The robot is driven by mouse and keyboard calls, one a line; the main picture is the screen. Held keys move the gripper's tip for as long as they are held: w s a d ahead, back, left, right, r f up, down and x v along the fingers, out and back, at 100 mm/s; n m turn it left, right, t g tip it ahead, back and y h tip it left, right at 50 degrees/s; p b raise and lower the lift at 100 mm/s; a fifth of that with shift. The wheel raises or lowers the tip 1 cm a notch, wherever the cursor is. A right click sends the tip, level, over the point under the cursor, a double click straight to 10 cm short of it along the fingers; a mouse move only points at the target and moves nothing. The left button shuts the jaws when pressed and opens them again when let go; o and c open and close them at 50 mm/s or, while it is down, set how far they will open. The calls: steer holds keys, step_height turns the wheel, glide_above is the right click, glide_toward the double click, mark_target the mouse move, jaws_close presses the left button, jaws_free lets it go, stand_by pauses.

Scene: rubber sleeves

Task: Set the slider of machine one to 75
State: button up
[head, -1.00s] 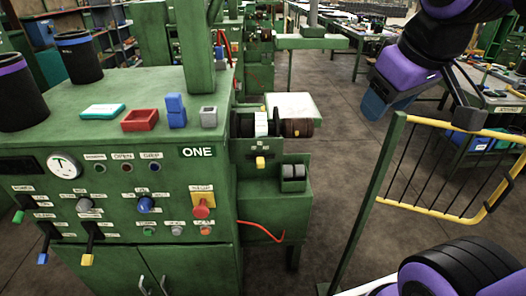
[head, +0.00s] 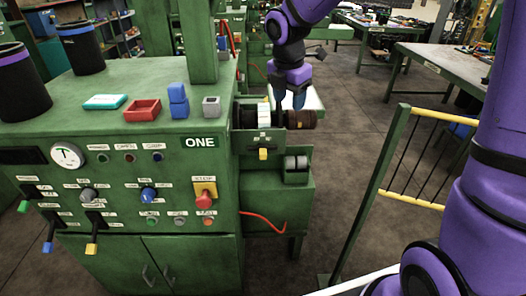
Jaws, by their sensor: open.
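Machine one is the green cabinet with the ONE label (head: 200,142) on its front. A small yellow knob (head: 263,153) sticks out of a green plate under the rollers at its right side. It looks like the slider, but its scale is too small to read. My gripper (head: 288,102) is open and empty, pointing down in front of the dark and brown rollers (head: 300,119). It is above and a little right of the yellow knob and apart from it. Levers with green, blue and yellow (head: 91,249) handles are on the cabinet's front left.
A red stop button (head: 204,202) on a yellow plate is on the front panel. A green post with yellow rails (head: 422,115) stands at the right. The floor between is clear.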

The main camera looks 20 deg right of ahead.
mark_target(263, 151)
steer(key=w+a+f+n, duration=0.1)
steer(key=w+f+n, duration=0.1)
steer(key=f+n, duration=0.1)
steer(key=w+a+f+n+g+y, duration=0.1)
steer(key=w+a+f+n, duration=0.1)
steer(key=f, duration=0.3)
steer(key=w+a+f+n, duration=0.1)
steer(key=w+f+n, duration=0.3)
steer(key=shift+a+f, duration=0.1)
steer(key=shift+a, duration=0.25)
step_height(263, 151, down, 10)
steer(key=shift+r, duration=0.1)
jaws_close()
